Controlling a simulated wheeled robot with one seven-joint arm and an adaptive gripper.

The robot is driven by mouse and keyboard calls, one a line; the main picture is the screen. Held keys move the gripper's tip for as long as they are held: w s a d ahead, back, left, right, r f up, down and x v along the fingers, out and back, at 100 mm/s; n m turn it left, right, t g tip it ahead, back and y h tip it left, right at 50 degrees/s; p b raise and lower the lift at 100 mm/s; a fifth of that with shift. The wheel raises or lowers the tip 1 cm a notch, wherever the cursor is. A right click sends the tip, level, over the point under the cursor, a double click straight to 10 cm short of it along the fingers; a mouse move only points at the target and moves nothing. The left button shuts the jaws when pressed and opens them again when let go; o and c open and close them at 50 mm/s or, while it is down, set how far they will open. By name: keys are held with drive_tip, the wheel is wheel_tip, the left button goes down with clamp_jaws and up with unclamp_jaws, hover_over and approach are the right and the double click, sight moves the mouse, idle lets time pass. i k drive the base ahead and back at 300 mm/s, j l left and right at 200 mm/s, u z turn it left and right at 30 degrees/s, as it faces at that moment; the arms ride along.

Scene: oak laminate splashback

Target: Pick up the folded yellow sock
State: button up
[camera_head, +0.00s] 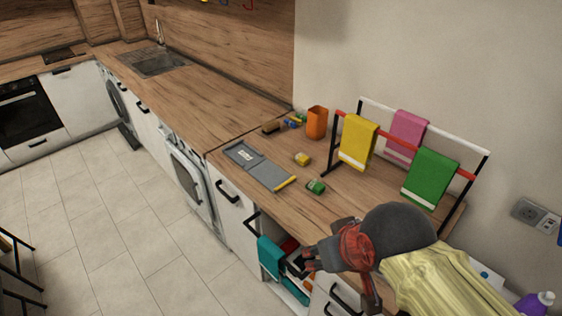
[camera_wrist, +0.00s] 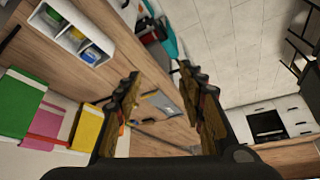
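A small folded yellow sock (camera_head: 302,159) lies on the wooden counter, between the grey folding board (camera_head: 262,167) and the drying rack. A folded green sock (camera_head: 316,187) lies a little nearer on the counter. My gripper (camera_head: 306,263) is in front of the counter, beside the open drawer, well short of the yellow sock and apart from it. In the wrist view my gripper (camera_wrist: 160,72) has its two fingers spread with nothing held between them. The grey board (camera_wrist: 160,101) shows beyond the fingers. I cannot make out the yellow sock in the wrist view.
A drying rack holds yellow (camera_head: 358,143), pink (camera_head: 405,137) and green (camera_head: 430,177) towels. The open drawer holds teal cloth (camera_head: 271,258). A white divided box (camera_wrist: 72,38) shows in the wrist view.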

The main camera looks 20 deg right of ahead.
sight(301, 159)
drive_tip(key=i+j+u, duration=0.65)
drive_tip(key=j, duration=0.25)
drive_tip(key=i+j+u, duration=0.2)
drive_tip(key=j+u, duration=0.15)
drive_tip(key=i+z, duration=0.2)
drive_tip(key=i, duration=0.2)
drive_tip(key=i+j+z, duration=0.45)
drive_tip(key=i, duration=0.3)
drive_tip(key=i+z, duration=0.15)
drive_tip(key=z, duration=0.3)
drive_tip(key=i+j+z, duration=0.1)
drive_tip(key=z, duration=0.35)
drive_tip(key=i+j+z, duration=0.1)
drive_tip(key=z, duration=0.35)
drive_tip(key=i+j+z, duration=0.2)
drive_tip(key=z, duration=0.2)
drive_tip(key=j+z, duration=0.2)
drive_tip(key=z, duration=0.25)
drive_tip(key=i+j+z, duration=0.15)
drive_tip(key=z, duration=0.3)
drive_tip(key=i+j+z, duration=0.15)
drive_tip(key=j+z, duration=0.25)
